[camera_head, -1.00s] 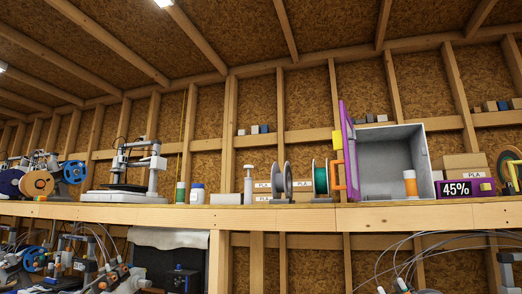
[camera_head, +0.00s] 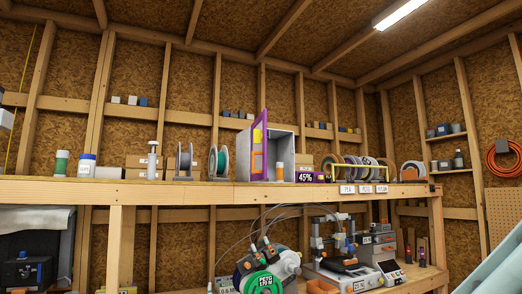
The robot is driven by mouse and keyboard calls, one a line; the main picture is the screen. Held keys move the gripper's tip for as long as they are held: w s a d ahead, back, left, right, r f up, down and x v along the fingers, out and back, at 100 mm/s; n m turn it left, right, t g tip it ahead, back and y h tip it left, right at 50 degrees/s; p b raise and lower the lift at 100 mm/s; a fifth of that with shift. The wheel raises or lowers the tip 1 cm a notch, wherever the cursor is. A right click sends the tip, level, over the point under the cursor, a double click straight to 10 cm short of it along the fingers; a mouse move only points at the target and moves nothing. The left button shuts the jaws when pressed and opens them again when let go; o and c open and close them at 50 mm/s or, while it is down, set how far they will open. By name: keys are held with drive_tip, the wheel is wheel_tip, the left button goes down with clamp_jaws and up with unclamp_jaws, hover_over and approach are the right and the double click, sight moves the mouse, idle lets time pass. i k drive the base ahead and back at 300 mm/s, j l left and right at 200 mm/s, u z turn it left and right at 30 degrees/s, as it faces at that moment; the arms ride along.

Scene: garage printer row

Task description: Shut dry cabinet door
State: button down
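The dry cabinet (camera_head: 286,146) is a grey open-fronted box on the long wooden shelf, near the middle of the view. Its purple-framed door (camera_head: 264,122) stands open at the cabinet's left side and juts toward me. An orange handle (camera_head: 257,162) and a yellow patch show on the door. A small orange and white container (camera_head: 280,172) is in the cabinet's opening. My gripper is not in view, so its state does not show.

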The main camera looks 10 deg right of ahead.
sight(253, 148)
drive_tip(key=j, duration=0.2)
drive_tip(key=i+l, duration=0.1)
drive_tip(key=l, duration=0.5)
drive_tip(key=i+l+u, duration=0.1)
drive_tip(key=l, duration=0.45)
drive_tip(key=i+l+u, duration=0.15)
drive_tip(key=i+l, duration=0.3)
drive_tip(key=i+l+u, duration=0.2)
drive_tip(key=i+l, duration=0.25)
drive_tip(key=l, duration=0.15)
